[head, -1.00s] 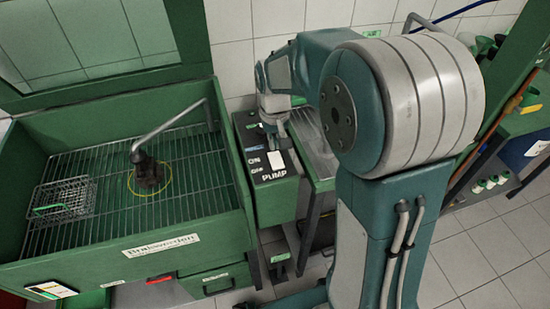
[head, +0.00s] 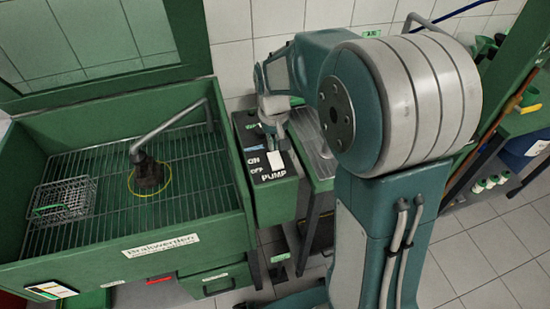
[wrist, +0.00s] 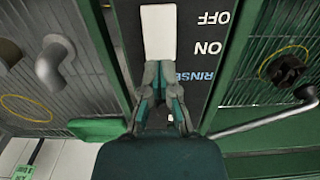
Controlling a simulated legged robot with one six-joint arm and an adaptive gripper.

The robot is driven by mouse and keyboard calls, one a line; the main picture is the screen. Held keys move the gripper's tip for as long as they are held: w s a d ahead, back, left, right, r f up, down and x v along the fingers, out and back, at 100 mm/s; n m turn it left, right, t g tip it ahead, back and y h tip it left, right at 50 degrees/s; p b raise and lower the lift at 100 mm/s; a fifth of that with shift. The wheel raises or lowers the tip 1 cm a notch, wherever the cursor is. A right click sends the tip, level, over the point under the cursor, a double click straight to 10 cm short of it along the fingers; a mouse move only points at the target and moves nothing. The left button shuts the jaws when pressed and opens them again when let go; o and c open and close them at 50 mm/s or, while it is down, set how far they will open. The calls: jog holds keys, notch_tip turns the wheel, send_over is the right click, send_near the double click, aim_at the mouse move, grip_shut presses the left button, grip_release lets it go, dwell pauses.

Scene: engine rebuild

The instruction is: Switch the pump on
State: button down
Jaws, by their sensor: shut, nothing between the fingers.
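The pump switch is a pale rocker (head: 276,161) on a black panel (head: 263,178) marked ON, OFF and PUMP, at the right side of the green wash basin. In the wrist view the rocker (wrist: 158,32) stands beside upside-down OFF and ON labels. My gripper (head: 279,140) is over the panel at the ON end of the rocker. In the wrist view my gripper (wrist: 163,72) has its fingertips together and empty, covering the rocker's near end. I cannot tell whether they touch it. The rocker's tilt is not clear.
The green basin (head: 125,243) has a wire grid, a bent metal spout (head: 170,128), a dark part (head: 150,176) in a yellow ring and a wire basket (head: 62,198). A ribbed tray (head: 316,152) lies right of the panel. A tiled wall stands behind.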

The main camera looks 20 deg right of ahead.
aim_at(274, 155)
jog(key=shift+f, duration=1.25)
dwell(0.7)
jog(key=shift+r, duration=3.55)
jog(key=shift+s+r, duration=0.3)
jog(key=shift+r, duration=0.05)
jog(key=s+r+t, duration=0.2)
jog(key=s+r, duration=0.1)
jog(key=s, duration=0.7)
jog(key=s+r+t, duration=0.3)
jog(key=s, duration=0.7)
jog(key=shift+s+r+t, duration=0.2)
jog(key=shift+r+t, duration=0.1)
jog(key=shift+r, duration=0.05)
